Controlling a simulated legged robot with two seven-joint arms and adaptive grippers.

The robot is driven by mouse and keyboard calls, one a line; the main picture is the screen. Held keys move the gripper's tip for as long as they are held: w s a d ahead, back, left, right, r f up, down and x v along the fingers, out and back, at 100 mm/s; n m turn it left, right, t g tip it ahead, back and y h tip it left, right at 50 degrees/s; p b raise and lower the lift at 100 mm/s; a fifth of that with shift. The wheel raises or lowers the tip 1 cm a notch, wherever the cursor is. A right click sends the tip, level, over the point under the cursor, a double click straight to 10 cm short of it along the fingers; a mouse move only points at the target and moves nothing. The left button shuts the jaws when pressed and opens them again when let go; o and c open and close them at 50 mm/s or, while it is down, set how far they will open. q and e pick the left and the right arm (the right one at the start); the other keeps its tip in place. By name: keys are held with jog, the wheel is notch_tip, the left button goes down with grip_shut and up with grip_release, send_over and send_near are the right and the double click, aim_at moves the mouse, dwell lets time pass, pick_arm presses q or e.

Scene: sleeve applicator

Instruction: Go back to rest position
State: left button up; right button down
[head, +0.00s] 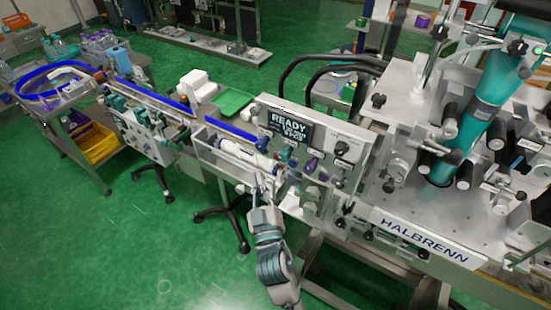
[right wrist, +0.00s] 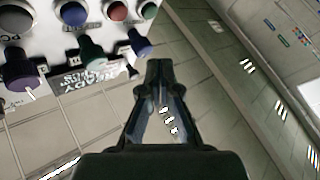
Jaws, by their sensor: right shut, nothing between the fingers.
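My right gripper (head: 263,182) is in the middle of the head view, in front of the control panel (head: 310,140) that shows "READY". Its arm comes in from the bottom. In the right wrist view the fingertips of the same gripper (right wrist: 158,68) meet, with nothing between them. The panel (right wrist: 90,62) shows upside down at the upper left there, its knobs apart from the fingers in the picture. Whether the gripper touches the panel in depth is hard to tell. My left gripper is in neither view.
The large HALBRENN machine (head: 425,240) fills the right side. A conveyor with a blue strip (head: 150,93) runs to the left of the panel. A steel cart (head: 88,178) with a yellow bin (head: 97,142) stands at the left. Green floor (head: 130,250) is clear at the lower left.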

dwell(0.7)
